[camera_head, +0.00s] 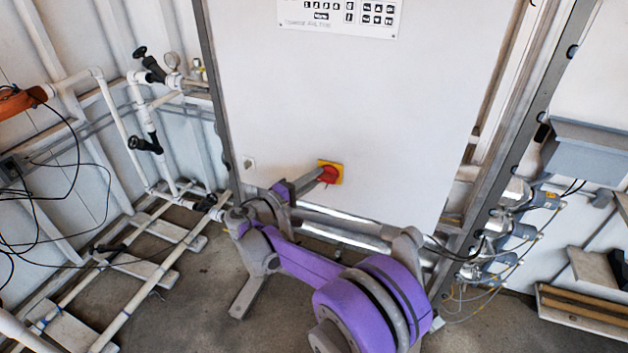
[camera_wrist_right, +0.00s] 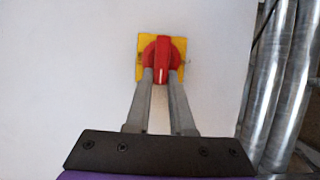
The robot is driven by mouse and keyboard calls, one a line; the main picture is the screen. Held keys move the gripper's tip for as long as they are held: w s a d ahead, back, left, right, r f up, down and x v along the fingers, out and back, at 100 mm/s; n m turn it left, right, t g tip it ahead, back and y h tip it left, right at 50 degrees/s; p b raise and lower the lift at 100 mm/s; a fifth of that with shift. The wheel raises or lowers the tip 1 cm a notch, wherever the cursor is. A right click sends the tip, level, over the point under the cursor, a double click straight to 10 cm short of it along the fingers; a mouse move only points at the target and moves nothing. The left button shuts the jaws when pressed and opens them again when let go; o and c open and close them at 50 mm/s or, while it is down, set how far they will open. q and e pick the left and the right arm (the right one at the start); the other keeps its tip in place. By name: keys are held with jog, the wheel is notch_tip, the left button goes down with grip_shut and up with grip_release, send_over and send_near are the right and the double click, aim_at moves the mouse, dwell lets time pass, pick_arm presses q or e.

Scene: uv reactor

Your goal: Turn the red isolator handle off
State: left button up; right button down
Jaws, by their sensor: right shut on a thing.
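The red isolator handle (camera_head: 328,174) sits on a yellow square plate (camera_head: 337,167) low on the front of a white cabinet. In the right wrist view the red handle (camera_wrist_right: 163,60) has its grip bar upright, leaning slightly, over the yellow plate (camera_wrist_right: 144,74). My right gripper (camera_head: 318,177) reaches it from the lower left. In the wrist view my right gripper's two grey fingers (camera_wrist_right: 162,76) lie on either side of the handle's lower part, shut on it. The fingertips hide part of its lower edge. My left gripper is not in view.
The white cabinet (camera_head: 340,90) has a label panel (camera_head: 340,14) at its top. White pipes with black valves (camera_head: 145,145) stand to the left. Metal conduits and cables (camera_head: 515,215) run at the right. An orange object (camera_head: 20,102) is at far left. Bare floor (camera_head: 190,300) shows below.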

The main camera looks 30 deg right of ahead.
dwell(0.4)
jog(key=c, duration=0.8)
grip_release()
jog(key=v, duration=1)
jog(key=shift+s+a+b, duration=0.1)
jog(key=shift+a+b, duration=0.25)
jog(key=shift+a, duration=0.05)
